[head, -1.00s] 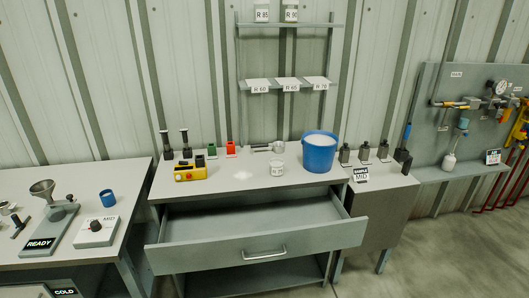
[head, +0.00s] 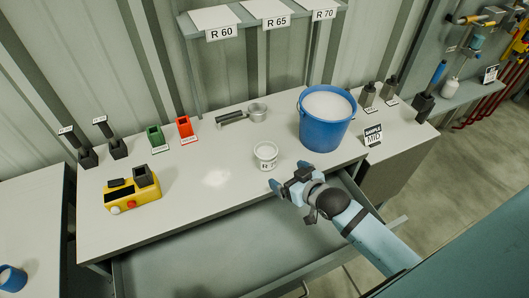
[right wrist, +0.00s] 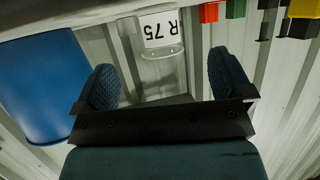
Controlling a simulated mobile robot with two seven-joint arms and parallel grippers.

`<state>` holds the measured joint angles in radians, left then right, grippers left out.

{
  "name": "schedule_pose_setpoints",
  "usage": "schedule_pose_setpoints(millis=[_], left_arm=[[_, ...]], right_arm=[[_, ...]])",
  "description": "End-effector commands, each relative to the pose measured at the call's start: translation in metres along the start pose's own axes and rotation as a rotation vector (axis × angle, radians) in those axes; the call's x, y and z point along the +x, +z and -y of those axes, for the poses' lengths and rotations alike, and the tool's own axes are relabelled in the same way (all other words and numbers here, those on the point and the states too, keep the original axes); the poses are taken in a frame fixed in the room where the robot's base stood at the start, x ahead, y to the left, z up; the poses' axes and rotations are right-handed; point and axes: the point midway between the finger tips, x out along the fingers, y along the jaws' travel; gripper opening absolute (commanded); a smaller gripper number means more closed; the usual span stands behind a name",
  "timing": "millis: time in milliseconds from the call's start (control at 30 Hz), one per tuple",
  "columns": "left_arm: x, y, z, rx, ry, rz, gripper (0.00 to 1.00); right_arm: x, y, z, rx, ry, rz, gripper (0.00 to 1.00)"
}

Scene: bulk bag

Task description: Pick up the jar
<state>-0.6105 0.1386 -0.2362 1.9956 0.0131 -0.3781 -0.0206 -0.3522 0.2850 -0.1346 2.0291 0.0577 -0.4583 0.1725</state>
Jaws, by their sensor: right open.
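The jar (head: 265,155) is small and pale, with a white label, and stands upright on the workbench near its front edge. In the right wrist view the jar (right wrist: 160,35) appears upside down, its label reading R 75, beyond the fingers. My right gripper (head: 288,178) is open and empty, just in front and to the right of the jar, apart from it. Its two padded fingers also show in the right wrist view (right wrist: 167,82), spread wide with nothing between them. My left gripper is not in view.
A blue bucket (head: 325,122) of white material stands right of the jar. A metal scoop (head: 252,113) lies behind. A yellow device (head: 132,196) and green (head: 156,137) and red (head: 186,128) holders are left. An open drawer (head: 230,250) juts out below the bench (head: 225,150).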

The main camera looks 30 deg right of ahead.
Motion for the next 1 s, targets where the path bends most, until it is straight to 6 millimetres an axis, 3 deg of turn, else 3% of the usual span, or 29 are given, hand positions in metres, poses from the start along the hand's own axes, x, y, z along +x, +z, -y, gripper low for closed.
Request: schedule_pose_setpoints(millis=[200, 433, 700, 1000], left_arm=[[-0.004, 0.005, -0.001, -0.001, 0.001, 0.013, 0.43], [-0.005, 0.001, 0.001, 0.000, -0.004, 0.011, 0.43], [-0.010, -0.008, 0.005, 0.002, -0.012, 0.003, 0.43], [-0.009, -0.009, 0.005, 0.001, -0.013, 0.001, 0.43]], right_arm=[[0.037, -0.001, 0.000, 0.001, 0.000, 0.001, 0.97], [0.054, -0.002, -0.001, 0.000, 0.000, 0.000, 0.97], [0.092, -0.005, -0.004, 0.000, 0.000, 0.001, 0.97], [0.098, -0.004, -0.003, 0.000, -0.001, 0.001, 0.97]])
